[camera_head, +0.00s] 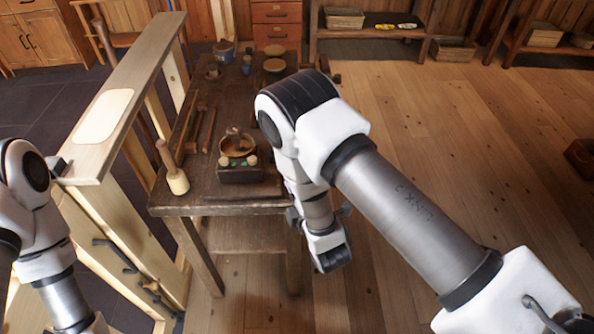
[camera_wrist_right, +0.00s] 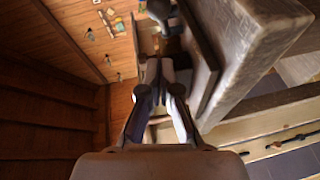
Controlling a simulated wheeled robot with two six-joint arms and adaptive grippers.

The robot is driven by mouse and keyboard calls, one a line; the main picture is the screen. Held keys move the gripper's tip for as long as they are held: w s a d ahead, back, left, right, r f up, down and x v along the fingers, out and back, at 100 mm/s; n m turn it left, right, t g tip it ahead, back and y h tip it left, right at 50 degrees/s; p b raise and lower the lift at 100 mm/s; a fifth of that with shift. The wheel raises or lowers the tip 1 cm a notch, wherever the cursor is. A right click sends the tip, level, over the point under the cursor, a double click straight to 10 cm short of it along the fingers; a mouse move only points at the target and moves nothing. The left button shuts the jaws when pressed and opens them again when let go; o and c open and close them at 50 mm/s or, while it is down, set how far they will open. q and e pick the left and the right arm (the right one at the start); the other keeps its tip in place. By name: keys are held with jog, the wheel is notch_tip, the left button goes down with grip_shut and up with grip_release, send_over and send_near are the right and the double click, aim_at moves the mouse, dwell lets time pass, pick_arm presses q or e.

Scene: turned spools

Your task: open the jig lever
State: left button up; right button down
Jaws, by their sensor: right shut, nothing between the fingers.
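I cannot make out the jig lever for certain in either view; my right arm covers part of the bench's right side in the head view. In the right wrist view a dark rounded part (camera_wrist_right: 160,10) sits at the top, just beyond my fingertips; I cannot tell what it is. My right gripper (camera_wrist_right: 160,72) is shut and empty beside the bench edge. In the head view my right wrist hangs at the bench's right edge, and the fingers are not clear.
The dark wooden bench (camera_head: 222,200) carries a small dark box (camera_head: 240,174) with a bowl (camera_head: 237,146) behind it, a wooden mallet (camera_head: 177,181) and several tools. A pale wooden frame (camera_head: 150,62) stands along its left. Open floor (camera_head: 450,150) lies to the right.

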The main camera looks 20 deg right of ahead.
jog(key=w, duration=0.1)
jog(key=w+d, duration=0.2)
jog(key=w, duration=0.1)
jog(key=shift+f+p, duration=0.35)
jog(key=shift+w+d+f, duration=0.15)
jog(key=shift+w+d, duration=0.1)
jog(key=shift+d, duration=0.1)
jog(key=shift+a, duration=0.1)
